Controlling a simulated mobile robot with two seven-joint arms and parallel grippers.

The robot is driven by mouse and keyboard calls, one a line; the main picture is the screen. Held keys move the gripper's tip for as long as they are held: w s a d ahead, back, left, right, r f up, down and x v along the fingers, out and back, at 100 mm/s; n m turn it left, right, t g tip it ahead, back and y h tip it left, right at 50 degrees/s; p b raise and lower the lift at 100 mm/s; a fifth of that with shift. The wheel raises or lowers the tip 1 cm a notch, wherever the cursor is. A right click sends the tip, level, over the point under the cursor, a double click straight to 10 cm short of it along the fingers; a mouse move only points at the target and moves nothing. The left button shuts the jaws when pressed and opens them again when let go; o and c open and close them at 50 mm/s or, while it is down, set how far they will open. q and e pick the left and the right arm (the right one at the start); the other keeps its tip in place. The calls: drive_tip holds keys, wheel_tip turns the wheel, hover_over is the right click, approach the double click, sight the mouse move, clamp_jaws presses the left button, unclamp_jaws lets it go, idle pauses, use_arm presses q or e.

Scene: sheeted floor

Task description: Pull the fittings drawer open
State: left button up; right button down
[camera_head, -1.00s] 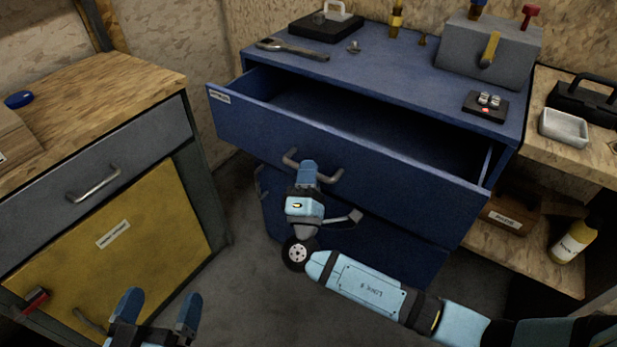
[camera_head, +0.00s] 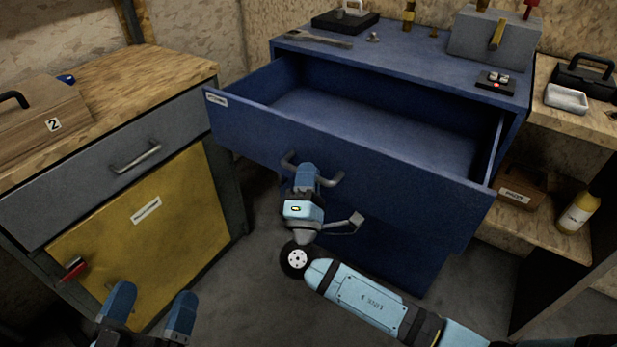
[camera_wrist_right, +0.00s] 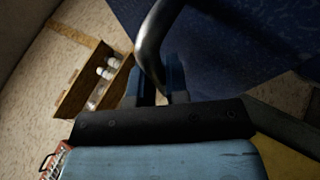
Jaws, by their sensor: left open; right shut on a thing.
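The blue fittings drawer (camera_head: 400,190) is the top drawer of a blue cabinet (camera_head: 420,58). It stands well out, and its inside looks empty. Its curved metal handle (camera_head: 331,181) is on the front face and also shows in the right wrist view (camera_wrist_right: 152,42). My right gripper (camera_head: 306,172) is shut on the handle. In the right wrist view its fingers (camera_wrist_right: 161,85) are around the bar. My left gripper (camera_head: 148,308) is open and empty at the lower left, in front of the yellow door and apart from the drawer.
A wooden bench (camera_head: 150,80) with a grey drawer (camera_head: 110,165) and yellow door (camera_head: 140,235) stands at left. A wooden shelf (camera_head: 530,220) at right holds a yellow bottle (camera_head: 578,214). A grey block (camera_head: 495,38) and tools lie on the cabinet. Some floor is clear between bench and cabinet.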

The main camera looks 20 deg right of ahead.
use_arm(q)
drive_tip(key=shift+s+a+f, duration=0.2)
drive_tip(key=shift+a+f, duration=0.1)
drive_tip(key=shift+a, duration=0.15)
use_arm(e)
drive_tip(key=shift+s+a+r, duration=0.1)
drive_tip(key=shift+s+a, duration=0.2)
drive_tip(key=shift+a, duration=0.1)
drive_tip(key=c, duration=1.1)
unclamp_jaws()
drive_tip(key=shift+c, duration=0.2)
use_arm(q)
drive_tip(key=shift+f, duration=0.1)
